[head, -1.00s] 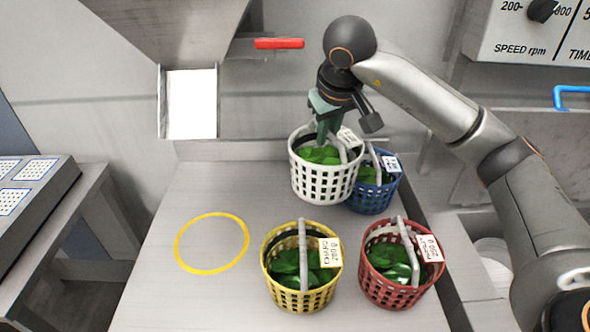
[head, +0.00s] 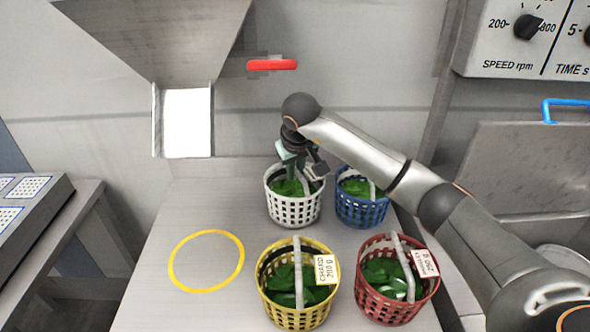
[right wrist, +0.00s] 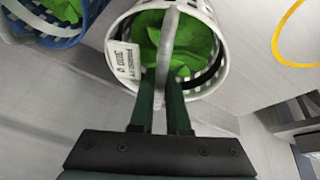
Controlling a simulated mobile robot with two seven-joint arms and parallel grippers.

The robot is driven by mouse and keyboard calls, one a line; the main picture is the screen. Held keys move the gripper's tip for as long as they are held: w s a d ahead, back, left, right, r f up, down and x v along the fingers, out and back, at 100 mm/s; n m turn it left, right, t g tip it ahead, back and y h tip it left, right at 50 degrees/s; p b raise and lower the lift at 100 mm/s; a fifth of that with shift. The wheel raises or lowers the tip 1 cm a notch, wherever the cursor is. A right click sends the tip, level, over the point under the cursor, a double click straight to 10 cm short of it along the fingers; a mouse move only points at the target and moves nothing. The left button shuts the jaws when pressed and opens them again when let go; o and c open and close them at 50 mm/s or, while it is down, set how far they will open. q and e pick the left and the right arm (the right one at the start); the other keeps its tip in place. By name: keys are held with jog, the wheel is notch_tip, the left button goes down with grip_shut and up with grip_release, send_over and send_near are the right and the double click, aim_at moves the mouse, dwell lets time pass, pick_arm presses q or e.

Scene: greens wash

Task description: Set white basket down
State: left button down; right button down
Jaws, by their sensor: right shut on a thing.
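The white basket (head: 294,209) holds green leaves and sits at the back of the metal table, left of the blue basket, in the head view. My right gripper (head: 291,176) reaches down into its top from behind. In the right wrist view the two green fingers of my right gripper (right wrist: 167,98) are shut on the basket's grey handle (right wrist: 169,40). The white basket (right wrist: 222,50) shows a white label there and looks upright. I cannot tell whether its base touches the table. My left gripper is not in view.
A blue basket (head: 361,208) stands close at the right. A yellow basket (head: 297,312) and a red basket (head: 396,305) stand in front. A yellow ring (head: 174,276) marks clear table at the left. A metal chute (head: 187,122) and red handle (head: 272,65) are behind.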

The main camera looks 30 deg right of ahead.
dwell(0.3)
jog(key=c, duration=0.9)
grip_release()
jog(key=v, duration=0.7)
jog(key=shift+s+r, duration=0.2)
jog(key=shift+r, duration=0.1)
